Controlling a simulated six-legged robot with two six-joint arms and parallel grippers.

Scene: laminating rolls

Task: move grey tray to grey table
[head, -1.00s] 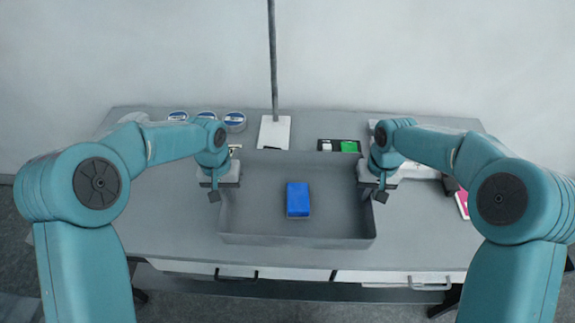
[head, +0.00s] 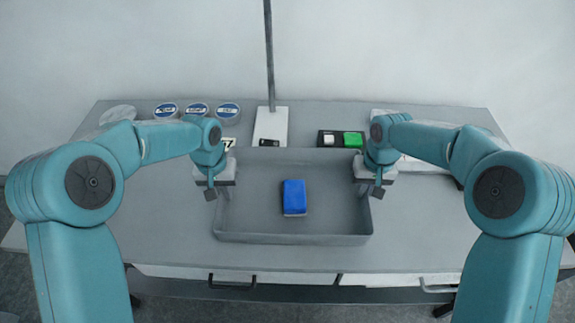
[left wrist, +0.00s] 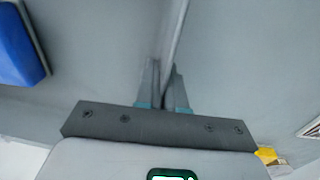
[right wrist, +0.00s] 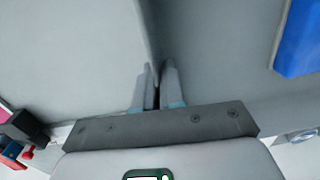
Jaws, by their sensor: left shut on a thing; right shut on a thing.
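The grey tray (head: 290,240) is an open rectangular box seen over the grey table (head: 430,225). A blue block (head: 294,198) lies inside it near the middle, and it also shows in the left wrist view (left wrist: 18,50) and the right wrist view (right wrist: 300,40). My left gripper (head: 213,190) is shut on the tray's left wall. My right gripper (head: 376,188) is shut on the right wall. The wall runs between the fingers in both wrist views. The tray looks level. I cannot tell whether its bottom touches the table.
Several round tins (head: 197,111) stand at the table's back left. A pole on a white base (head: 271,126) is behind the tray, with a black device with a green part (head: 341,139) right of it.

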